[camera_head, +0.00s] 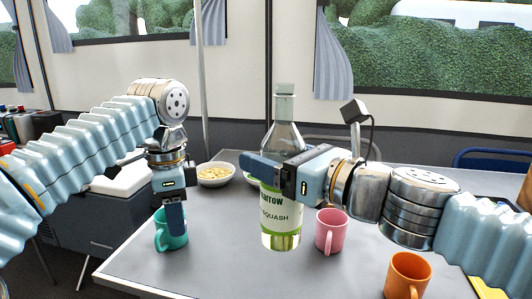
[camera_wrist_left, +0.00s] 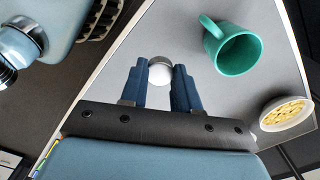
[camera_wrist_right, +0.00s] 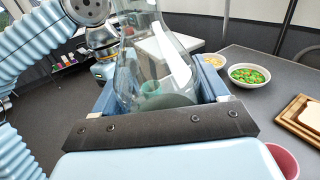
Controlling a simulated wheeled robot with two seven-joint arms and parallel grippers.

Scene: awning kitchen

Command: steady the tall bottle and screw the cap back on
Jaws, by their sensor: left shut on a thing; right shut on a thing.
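The tall clear bottle (camera_head: 283,232) with a green and white squash label stands upright on the grey table. My right gripper (camera_head: 265,168) is shut around it below the shoulder; its glass also fills the space between the fingers in the right wrist view (camera_wrist_right: 150,60). The bottle's neck rises free above the gripper. My left gripper (camera_head: 175,222) points down over the table's left part, beside the teal mug. In the left wrist view it is shut on a small round white and grey cap (camera_wrist_left: 161,72). The cap is hidden in the head view.
A teal mug (camera_head: 163,236) stands close to my left gripper. A pink mug (camera_head: 330,232) is right of the bottle and an orange mug (camera_head: 407,275) nearer the front. A pale-food bowl (camera_head: 215,175) and a green-food bowl (camera_wrist_right: 249,75) stand behind. A bread board (camera_wrist_right: 300,118) lies right.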

